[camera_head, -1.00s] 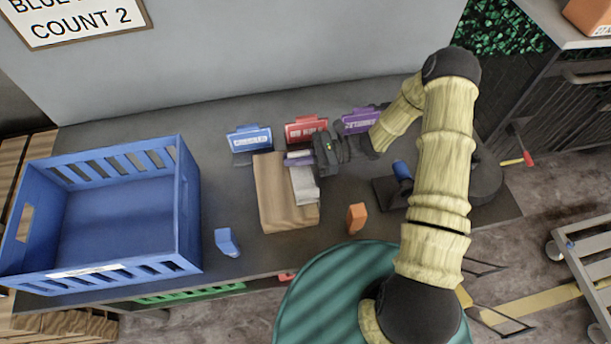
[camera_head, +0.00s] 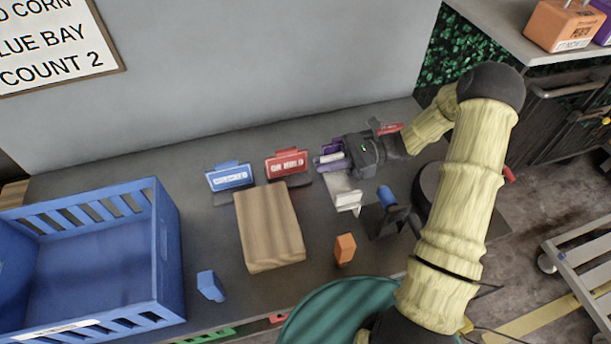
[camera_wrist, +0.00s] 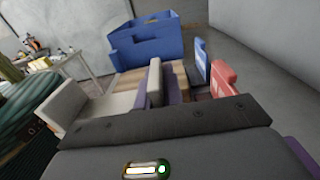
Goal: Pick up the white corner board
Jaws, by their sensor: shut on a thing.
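The white corner board (camera_head: 346,196) is an L-shaped piece in my gripper, just right of the wooden block, in the head view. In the wrist view the board (camera_wrist: 105,107) reaches out ahead of the jaws. My gripper (camera_head: 333,163) is shut on the board, with a purple finger showing beside it. The gripper body hides part of the board. How high it is above the table is hard to tell.
A wooden block (camera_head: 269,228) lies bare on the table. Blue (camera_head: 229,177) and red (camera_head: 287,163) signs stand behind it. A blue crate (camera_head: 168,250) is at left. Blue (camera_head: 210,286) and orange (camera_head: 345,249) pieces stand near the front edge. A blue-handled item (camera_head: 386,197) is at right.

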